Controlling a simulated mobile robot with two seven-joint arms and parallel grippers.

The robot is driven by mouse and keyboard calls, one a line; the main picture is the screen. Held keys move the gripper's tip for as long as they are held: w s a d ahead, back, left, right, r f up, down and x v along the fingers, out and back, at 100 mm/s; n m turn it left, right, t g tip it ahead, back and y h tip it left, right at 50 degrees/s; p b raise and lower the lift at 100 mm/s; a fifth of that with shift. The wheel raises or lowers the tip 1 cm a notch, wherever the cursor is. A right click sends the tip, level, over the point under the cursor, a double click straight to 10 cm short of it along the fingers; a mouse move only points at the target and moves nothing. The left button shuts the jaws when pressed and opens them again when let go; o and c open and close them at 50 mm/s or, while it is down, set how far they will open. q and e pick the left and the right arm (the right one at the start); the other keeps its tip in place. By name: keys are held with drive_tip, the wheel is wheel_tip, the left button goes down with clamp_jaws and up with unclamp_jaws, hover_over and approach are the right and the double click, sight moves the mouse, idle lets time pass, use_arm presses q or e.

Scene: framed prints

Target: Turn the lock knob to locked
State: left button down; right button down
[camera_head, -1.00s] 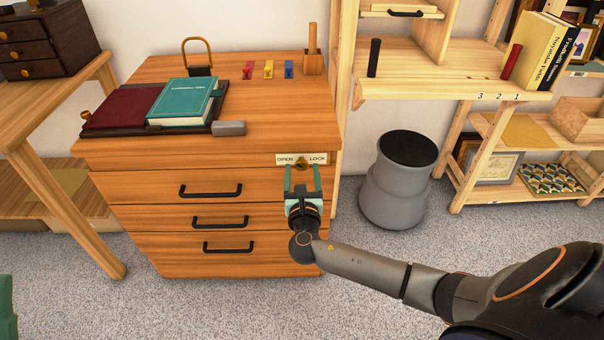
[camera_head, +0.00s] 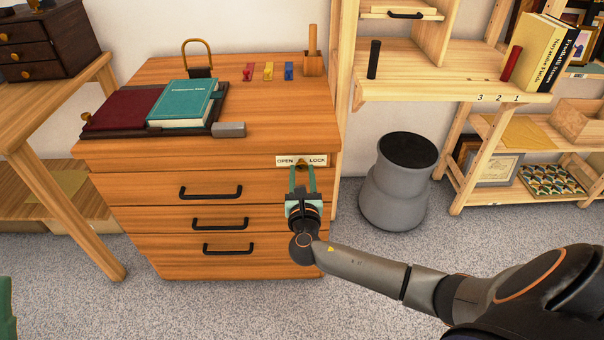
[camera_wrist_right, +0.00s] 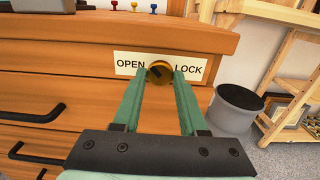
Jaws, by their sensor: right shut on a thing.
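The brass lock knob (camera_wrist_right: 159,72) sits in the middle of a white plate marked OPEN (camera_wrist_right: 130,65) on its left and LOCK (camera_wrist_right: 189,70) on its right. The plate is on the front of the wooden drawer cabinet, near its right edge. A dark mark crosses the knob's face at a slant. In the head view the knob (camera_head: 301,162) shows small above my right gripper (camera_head: 302,169). My right gripper's green fingers (camera_wrist_right: 161,78) are shut on the knob, one tip at each side.
The cabinet top (camera_head: 265,105) holds books (camera_head: 182,103), a padlock (camera_head: 199,58) and small coloured tags. Black drawer handles (camera_head: 211,191) stick out below the plate. A grey bin (camera_head: 398,185) and a wooden shelf (camera_head: 455,88) stand to the right.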

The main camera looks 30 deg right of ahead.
drive_tip(key=shift+m, duration=0.3)
drive_tip(key=m, duration=0.2)
drive_tip(key=shift+m+b, duration=0.3)
drive_tip(key=m+b, duration=0.1)
drive_tip(key=m, duration=0.3)
drive_tip(key=shift+a+f, duration=0.1)
drive_tip(key=m+b, duration=0.2)
drive_tip(key=m, duration=0.3)
drive_tip(key=shift+b, duration=0.3)
drive_tip(key=m+b, duration=0.2)
drive_tip(key=m, duration=0.2)
use_arm(q)
wheel_tip(320, 180, down, 7)
drive_tip(key=shift+s+d+r+n+g+h+b, duration=0.2)
drive_tip(key=shift+d+n+g+h+b, duration=0.1)
drive_tip(key=shift+d+h+b, duration=0.1)
use_arm(e)
drive_tip(key=shift+m, duration=0.9)
drive_tip(key=shift+r, duration=0.2)
